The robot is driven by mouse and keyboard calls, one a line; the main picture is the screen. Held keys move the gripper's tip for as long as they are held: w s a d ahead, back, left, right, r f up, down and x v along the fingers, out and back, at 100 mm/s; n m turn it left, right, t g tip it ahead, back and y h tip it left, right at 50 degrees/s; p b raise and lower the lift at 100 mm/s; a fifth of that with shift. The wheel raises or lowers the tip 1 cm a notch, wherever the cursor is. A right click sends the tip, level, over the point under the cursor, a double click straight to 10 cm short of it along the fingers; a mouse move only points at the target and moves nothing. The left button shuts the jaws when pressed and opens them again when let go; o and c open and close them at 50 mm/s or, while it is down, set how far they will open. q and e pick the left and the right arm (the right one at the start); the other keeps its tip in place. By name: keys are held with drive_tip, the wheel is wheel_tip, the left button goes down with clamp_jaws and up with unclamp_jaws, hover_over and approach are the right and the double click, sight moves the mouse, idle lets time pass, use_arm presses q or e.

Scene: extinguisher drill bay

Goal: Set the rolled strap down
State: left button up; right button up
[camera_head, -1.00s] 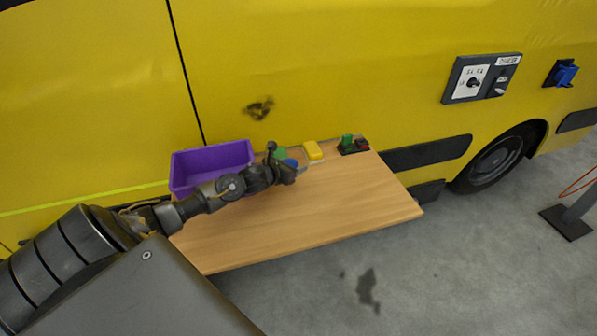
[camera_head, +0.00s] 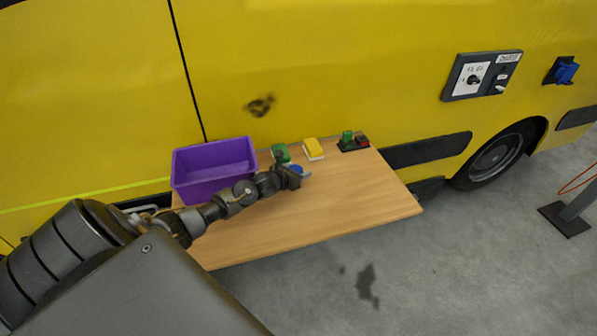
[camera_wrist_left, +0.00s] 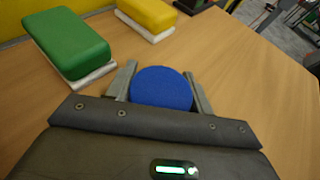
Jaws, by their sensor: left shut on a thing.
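The rolled strap (camera_wrist_left: 161,88) is a blue round roll in the left wrist view, held between the two fingers of my left gripper (camera_wrist_left: 162,84). In the head view my left gripper (camera_head: 297,171) is over the middle of the wooden table (camera_head: 330,205), and a bit of the blue strap (camera_head: 297,168) shows at its fingers. I cannot tell whether the strap touches the table top. My right gripper is not in view.
A purple bin (camera_head: 213,172) stands at the table's back left. A green block (camera_head: 281,154), a yellow block (camera_head: 313,148) and a small dark base with green and red parts (camera_head: 354,142) line the back edge by the yellow vehicle. The table's right and front are clear.

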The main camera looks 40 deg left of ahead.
use_arm(q)
drive_tip(key=shift+f, duration=0.2)
drive_tip(key=o, duration=1.1)
drive_tip(key=shift+r, duration=0.1)
drive_tip(key=shift+s+r+p, duration=0.2)
drive_tip(key=shift+r+p, duration=0.1)
drive_tip(key=shift+p, duration=0.15)
drive_tip(key=p+v, duration=0.2)
drive_tip(key=v, duration=0.1)
drive_tip(key=shift+w+r+p, duration=0.15)
drive_tip(key=shift+r+p, duration=0.05)
drive_tip(key=shift+p, duration=0.15)
drive_tip(key=s+p, duration=0.1)
drive_tip(key=s, duration=0.2)
drive_tip(key=s+p, duration=0.1)
drive_tip(key=s, duration=0.3)
drive_tip(key=s+p, duration=0.2)
drive_tip(key=s, duration=0.1)
drive_tip(key=shift+s+d+f, duration=0.15)
drive_tip(key=shift+s+f, duration=0.15)
drive_tip(key=shift+s, duration=0.65)
